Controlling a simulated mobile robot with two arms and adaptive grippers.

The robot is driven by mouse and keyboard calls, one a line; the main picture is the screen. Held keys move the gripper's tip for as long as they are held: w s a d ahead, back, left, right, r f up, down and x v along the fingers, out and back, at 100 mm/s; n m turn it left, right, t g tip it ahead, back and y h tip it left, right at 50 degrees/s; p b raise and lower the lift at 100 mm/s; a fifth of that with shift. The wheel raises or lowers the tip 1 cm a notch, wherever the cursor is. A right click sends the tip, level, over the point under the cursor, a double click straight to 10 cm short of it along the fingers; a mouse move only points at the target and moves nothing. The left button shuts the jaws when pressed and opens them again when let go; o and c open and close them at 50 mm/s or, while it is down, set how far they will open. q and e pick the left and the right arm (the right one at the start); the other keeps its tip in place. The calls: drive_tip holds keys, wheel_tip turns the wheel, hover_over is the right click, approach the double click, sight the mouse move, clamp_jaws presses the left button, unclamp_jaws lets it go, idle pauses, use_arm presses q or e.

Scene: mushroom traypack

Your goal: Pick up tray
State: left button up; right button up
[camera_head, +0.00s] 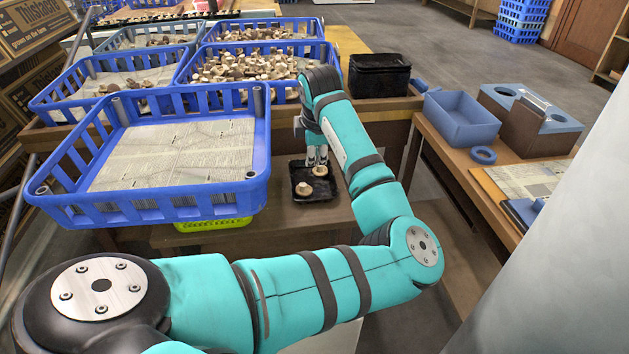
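A small black tray (314,195) lies on the brown table, with one mushroom (303,188) inside it near the left. My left gripper (316,159) points down over the far part of this tray. A second mushroom (319,171) shows right at its fingertips; I cannot tell whether the fingers grip it or it rests in the tray. My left arm hides part of the table to the right of the tray. A stack of black trays (378,78) stands behind the arm at the table's far right. My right gripper is not in view.
An empty blue crate (180,207) lined with paper stands left of the tray, with a green crate (213,224) below it. Blue crates with mushrooms (260,68) stand behind. A side table at right holds a blue bin (462,118) and a tape ring (483,156).

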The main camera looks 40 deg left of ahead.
use_arm(q)
drive_tip(key=b, duration=0.4)
approach(314, 201)
drive_tip(key=b+x, duration=0.1)
drive_tip(key=x, duration=0.1)
drive_tip(key=b+x, duration=0.1)
drive_tip(key=x, duration=0.1)
drive_tip(key=shift+a, duration=0.4)
drive_tip(key=shift+w+f, duration=0.15)
drive_tip(key=shift+f, duration=0.1)
drive_tip(key=b+x, duration=0.1)
drive_tip(key=x, duration=0.3)
drive_tip(key=shift+w+f+b, duration=0.25)
drive_tip(key=shift+f+b, duration=0.05)
drive_tip(key=shift+b, duration=0.1)
drive_tip(key=shift+d+r, duration=0.1)
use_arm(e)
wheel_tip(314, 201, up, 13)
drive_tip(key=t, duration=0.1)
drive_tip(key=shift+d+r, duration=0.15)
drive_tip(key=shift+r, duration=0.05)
use_arm(q)
clamp_jaws()
